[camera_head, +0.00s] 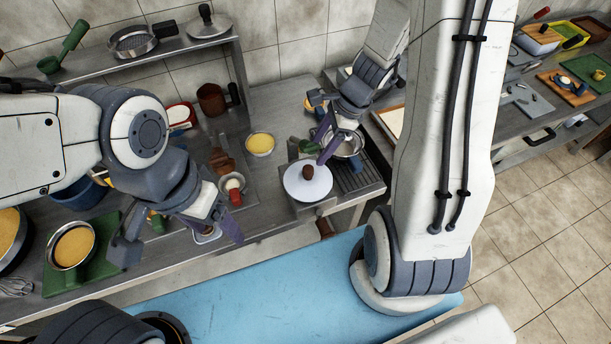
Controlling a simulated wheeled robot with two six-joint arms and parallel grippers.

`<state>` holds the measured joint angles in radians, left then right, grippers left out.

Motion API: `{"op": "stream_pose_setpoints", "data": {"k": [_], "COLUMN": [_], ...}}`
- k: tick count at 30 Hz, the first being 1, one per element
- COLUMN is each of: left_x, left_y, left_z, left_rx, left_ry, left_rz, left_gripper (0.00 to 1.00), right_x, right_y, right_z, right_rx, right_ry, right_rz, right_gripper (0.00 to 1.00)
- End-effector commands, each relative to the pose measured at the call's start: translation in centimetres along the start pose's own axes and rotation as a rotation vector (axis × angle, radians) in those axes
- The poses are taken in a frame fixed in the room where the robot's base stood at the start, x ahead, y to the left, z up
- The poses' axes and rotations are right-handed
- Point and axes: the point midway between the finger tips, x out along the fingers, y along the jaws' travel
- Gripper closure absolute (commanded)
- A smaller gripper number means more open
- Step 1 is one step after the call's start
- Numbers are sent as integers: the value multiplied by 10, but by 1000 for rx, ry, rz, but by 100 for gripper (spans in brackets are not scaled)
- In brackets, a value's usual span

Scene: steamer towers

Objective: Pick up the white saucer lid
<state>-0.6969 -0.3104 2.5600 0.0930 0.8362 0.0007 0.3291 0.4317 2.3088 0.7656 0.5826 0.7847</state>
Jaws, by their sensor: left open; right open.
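The white saucer lid (296,187), a round white disc with a brown knob (308,172), lies at the right part of the counter, near its front edge. What is under it is mostly hidden. My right gripper (323,128) is open and just behind the lid. One of its fingers points down close to the lid's far right rim; I cannot tell whether it touches. My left gripper (180,240) is open over the counter's front edge, left of the lid and apart from it.
A pot (349,144) stands behind the lid, partly hidden by my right gripper. A bowl of yellow food (260,144) and a small red-handled cup (233,186) are to the left. A green board (56,278) with a pan is far left. A blue mat (250,290) covers the floor in front.

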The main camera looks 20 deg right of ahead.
Motion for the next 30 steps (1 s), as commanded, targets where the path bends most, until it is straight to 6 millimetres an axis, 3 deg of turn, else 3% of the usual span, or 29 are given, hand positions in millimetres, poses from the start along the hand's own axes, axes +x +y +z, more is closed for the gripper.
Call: {"op": "stream_pose_setpoints", "data": {"k": [8,16,25,26,30], "left_x": [3,8,9,9,9], "left_y": [0,-1,-1,-1,-1], "left_z": [0,0,0,0,0], "left_rx": [-1,-1,-2,-2,-2], "left_ry": [0,0,0,0,0], "left_rz": [0,0,0,0,0], "left_gripper": [28,28,28,28,28], "right_x": [26,65,70,70,70], "right_y": [1,2,2,2,2], "right_z": [-3,-4,-3,-3,-2], "right_rx": [4,2,0,0,0], "right_ry": [1,1,1,1,1], "right_rz": [1,2,-1,-1,-1], "right_gripper": [31,31,31,34,88]}}
